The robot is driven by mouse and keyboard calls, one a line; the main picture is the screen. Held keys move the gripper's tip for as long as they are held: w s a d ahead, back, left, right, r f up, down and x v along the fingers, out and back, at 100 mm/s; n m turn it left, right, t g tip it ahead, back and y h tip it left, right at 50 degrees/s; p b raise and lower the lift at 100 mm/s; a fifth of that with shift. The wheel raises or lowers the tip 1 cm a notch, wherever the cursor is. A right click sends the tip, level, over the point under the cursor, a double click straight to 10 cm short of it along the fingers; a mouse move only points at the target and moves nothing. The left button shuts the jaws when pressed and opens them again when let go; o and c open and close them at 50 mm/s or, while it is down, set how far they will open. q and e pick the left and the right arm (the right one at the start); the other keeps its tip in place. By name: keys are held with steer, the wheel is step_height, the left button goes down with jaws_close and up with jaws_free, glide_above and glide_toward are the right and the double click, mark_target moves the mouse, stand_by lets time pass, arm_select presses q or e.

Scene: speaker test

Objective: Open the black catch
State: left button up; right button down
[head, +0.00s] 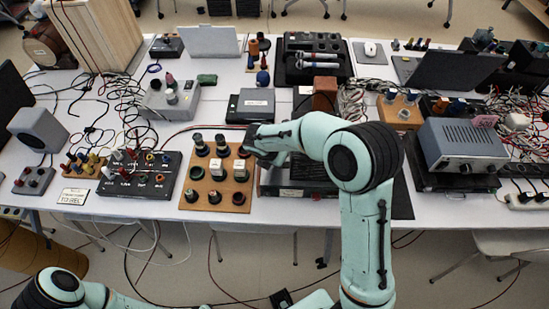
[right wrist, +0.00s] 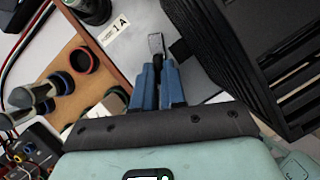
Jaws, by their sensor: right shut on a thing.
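My right gripper (head: 252,146) reaches in the head view to the gap between a wooden socket board and a dark case. In the right wrist view its blue fingers (right wrist: 157,68) are close together on a narrow grey metal tab (right wrist: 156,43) standing up between the tips. A small black piece (right wrist: 180,50) lies just right of the tips; I cannot tell for sure whether it is the black catch. The dark ribbed case (right wrist: 250,60) fills the right side there and is partly hidden by my arm in the head view (head: 275,181). My left gripper is out of view.
The wooden board (head: 216,183) with several knobs and sockets is directly left of my right gripper. A black panel with sockets (head: 140,174) and a grey power unit (head: 463,146) stand to either side. The floor in front is mostly free.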

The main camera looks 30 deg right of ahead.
stand_by(0.5)
steer(key=c, duration=1.2)
jaws_free()
steer(key=shift+r, duration=0.1)
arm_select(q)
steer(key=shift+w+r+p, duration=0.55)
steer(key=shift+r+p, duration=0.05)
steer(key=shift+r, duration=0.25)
arm_select(e)
steer(key=v, duration=1.3)
steer(key=shift+s+a, duration=0.1)
steer(key=shift+s, duration=0.05)
